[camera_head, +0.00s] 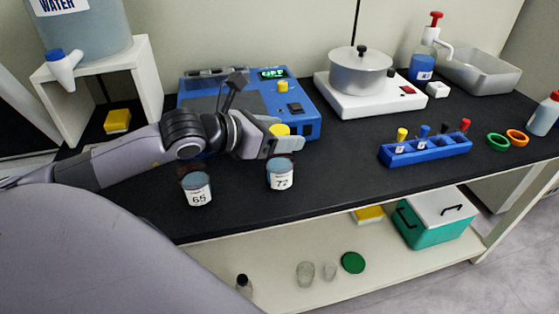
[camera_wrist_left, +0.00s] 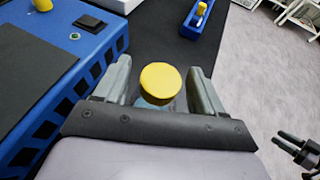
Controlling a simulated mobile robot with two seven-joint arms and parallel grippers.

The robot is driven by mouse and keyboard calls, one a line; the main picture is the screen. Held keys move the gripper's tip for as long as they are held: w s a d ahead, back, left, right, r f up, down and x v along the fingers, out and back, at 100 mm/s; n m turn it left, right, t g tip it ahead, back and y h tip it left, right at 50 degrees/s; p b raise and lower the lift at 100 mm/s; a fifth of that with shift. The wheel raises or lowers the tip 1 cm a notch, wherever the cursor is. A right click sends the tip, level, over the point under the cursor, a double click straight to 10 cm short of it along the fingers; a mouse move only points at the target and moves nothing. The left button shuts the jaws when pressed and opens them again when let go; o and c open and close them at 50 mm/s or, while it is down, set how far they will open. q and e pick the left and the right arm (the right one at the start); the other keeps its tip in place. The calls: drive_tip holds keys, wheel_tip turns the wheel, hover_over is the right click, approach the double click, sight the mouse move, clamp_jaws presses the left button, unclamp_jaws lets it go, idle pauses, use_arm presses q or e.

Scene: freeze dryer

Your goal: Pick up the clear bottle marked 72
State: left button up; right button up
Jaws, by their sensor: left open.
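In the left wrist view the yellow cap (camera_wrist_left: 160,83) lies between the two open fingers of my left gripper (camera_wrist_left: 159,70), with gaps on both sides. The fingers are around the bottle and not closed on it. My right gripper (camera_wrist_left: 300,150) shows partly at the right edge of the left wrist view; its jaw opening is unclear.
A similar bottle marked 65 (camera_head: 198,191) stands to the left, its top hidden by my arm. A blue machine (camera_head: 300,112) is close behind. A blue rack (camera_head: 428,150) stands to the right. The bench between bottle 72 and the rack is clear.

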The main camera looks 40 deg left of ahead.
use_arm(q)
clamp_jaws()
drive_tip(key=shift+r, duration=0.1)
idle(0.3)
